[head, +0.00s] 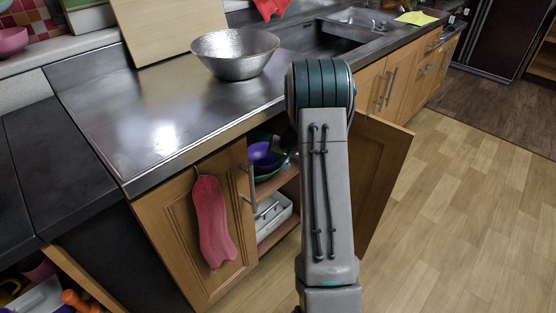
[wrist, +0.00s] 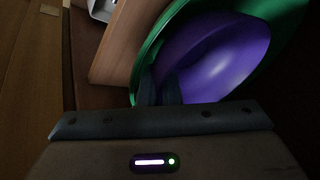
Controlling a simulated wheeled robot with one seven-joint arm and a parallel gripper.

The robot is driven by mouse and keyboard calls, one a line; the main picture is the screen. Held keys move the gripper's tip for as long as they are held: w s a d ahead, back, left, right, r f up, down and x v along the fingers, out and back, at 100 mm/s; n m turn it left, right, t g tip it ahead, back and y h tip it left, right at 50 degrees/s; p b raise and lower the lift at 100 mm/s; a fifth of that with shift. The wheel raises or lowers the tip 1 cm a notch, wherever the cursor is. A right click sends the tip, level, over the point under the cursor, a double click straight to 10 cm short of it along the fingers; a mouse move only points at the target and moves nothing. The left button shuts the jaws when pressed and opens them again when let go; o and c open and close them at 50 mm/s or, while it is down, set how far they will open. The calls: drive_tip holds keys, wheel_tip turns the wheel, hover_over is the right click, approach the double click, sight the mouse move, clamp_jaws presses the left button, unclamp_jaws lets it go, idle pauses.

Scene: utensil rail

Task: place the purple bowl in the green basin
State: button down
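The purple bowl (head: 262,156) shows inside the open cabinet under the counter in the head view, partly hidden. The green basin (head: 268,176) shows as a strip below it. In the wrist view the purple bowl (wrist: 225,60) fills the upper right, with the green basin (wrist: 284,32) around and behind it. Whether the bowl rests in the basin or hangs just above it, I cannot tell. My gripper (wrist: 160,88) has its dark fingers close together at the bowl's left rim, and the rim runs between them. My arm hides the gripper in the head view.
A cabinet door with a red cloth (head: 213,222) is left of the opening, and an open door (head: 378,185) is to the right. A white container (head: 270,216) sits on the lower shelf.

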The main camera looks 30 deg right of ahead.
drive_tip(key=shift+f, duration=0.25)
drive_tip(key=c, duration=1.9)
unclamp_jaws()
drive_tip(key=shift+c, duration=0.2)
drive_tip(key=shift+f, duration=0.1)
drive_tip(key=shift+r, duration=0.2)
drive_tip(key=shift+r+p, duration=0.6)
drive_tip(key=shift+p, duration=0.15)
drive_tip(key=p+v, duration=0.2)
drive_tip(key=v, duration=1)
